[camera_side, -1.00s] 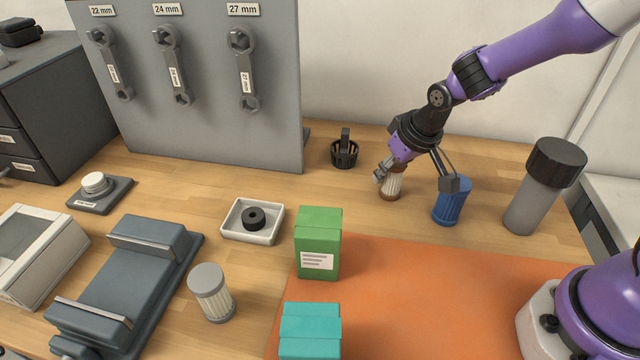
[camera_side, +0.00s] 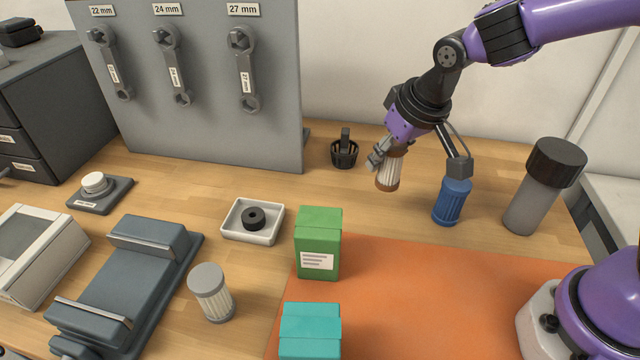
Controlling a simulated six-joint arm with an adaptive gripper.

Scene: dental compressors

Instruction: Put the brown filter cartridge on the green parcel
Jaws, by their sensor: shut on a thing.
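The brown filter cartridge (camera_side: 388,174), with a pale ribbed body and brown ends, is upright with a slight tilt in my gripper (camera_side: 385,158). My gripper is shut on its upper part, and the cartridge appears lifted a little off the wooden table. The green parcel (camera_side: 318,243), a box with a white label, stands at the left edge of the orange mat, in front and to the left of the cartridge. Its top is bare.
A blue cartridge (camera_side: 452,203) stands close right of my gripper, and a grey cylinder with black cap (camera_side: 541,188) further right. A black basket (camera_side: 344,152) is behind. A white tray (camera_side: 231,239) and teal box (camera_side: 310,330) flank the parcel.

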